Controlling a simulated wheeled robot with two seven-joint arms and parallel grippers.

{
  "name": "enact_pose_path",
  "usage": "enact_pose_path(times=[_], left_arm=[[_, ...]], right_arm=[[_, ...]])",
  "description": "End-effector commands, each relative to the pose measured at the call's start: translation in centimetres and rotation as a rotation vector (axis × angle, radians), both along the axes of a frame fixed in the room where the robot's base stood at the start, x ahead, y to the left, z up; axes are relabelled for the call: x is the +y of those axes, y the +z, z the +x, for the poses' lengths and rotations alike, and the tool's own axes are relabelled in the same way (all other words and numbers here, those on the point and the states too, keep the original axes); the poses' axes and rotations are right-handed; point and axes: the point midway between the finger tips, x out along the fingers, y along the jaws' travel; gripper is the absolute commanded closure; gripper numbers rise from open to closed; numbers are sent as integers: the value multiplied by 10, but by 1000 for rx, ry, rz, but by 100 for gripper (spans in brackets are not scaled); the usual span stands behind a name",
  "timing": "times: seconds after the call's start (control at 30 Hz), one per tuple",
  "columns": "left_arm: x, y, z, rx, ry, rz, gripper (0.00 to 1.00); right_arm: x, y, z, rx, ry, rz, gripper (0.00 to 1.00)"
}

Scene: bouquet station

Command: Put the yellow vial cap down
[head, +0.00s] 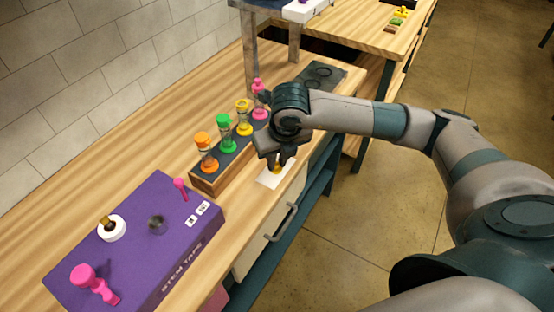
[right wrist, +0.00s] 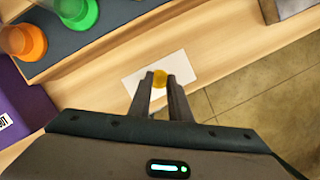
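The yellow vial cap (head: 276,170) is between the fingertips of my right gripper (head: 281,160), low over a white card (head: 266,180) near the table's front edge. In the right wrist view the yellow cap (right wrist: 160,78) sits at the tips of the right gripper's fingers (right wrist: 163,82), with the white card (right wrist: 139,80) behind it. The fingers look closed on it. I cannot tell whether the cap touches the card. The yellow vial (head: 244,120) stands upright in the rack, behind the gripper. My left gripper is out of view.
The wooden rack (head: 207,186) also holds orange (head: 206,152), green (head: 226,133) and pink (head: 260,100) vials. A purple stem tape box (head: 140,240) lies front left with pink pieces on it. A drawer handle (head: 281,222) is below the table edge. Bare wood surrounds the card.

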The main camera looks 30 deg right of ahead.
Motion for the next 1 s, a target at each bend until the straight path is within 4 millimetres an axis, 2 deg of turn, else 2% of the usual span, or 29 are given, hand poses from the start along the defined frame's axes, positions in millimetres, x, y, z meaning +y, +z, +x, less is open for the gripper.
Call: enact_pose_path(times=[0.47,0.57,0.77,1.0], left_arm=[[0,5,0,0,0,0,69],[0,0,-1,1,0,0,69],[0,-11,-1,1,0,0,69],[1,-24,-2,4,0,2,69]], right_arm=[[0,4,0,0,0,0,73],[0,8,-1,-3,0,1,73],[1,34,-7,-6,2,2,73],[2,77,-19,-7,2,1,73]])
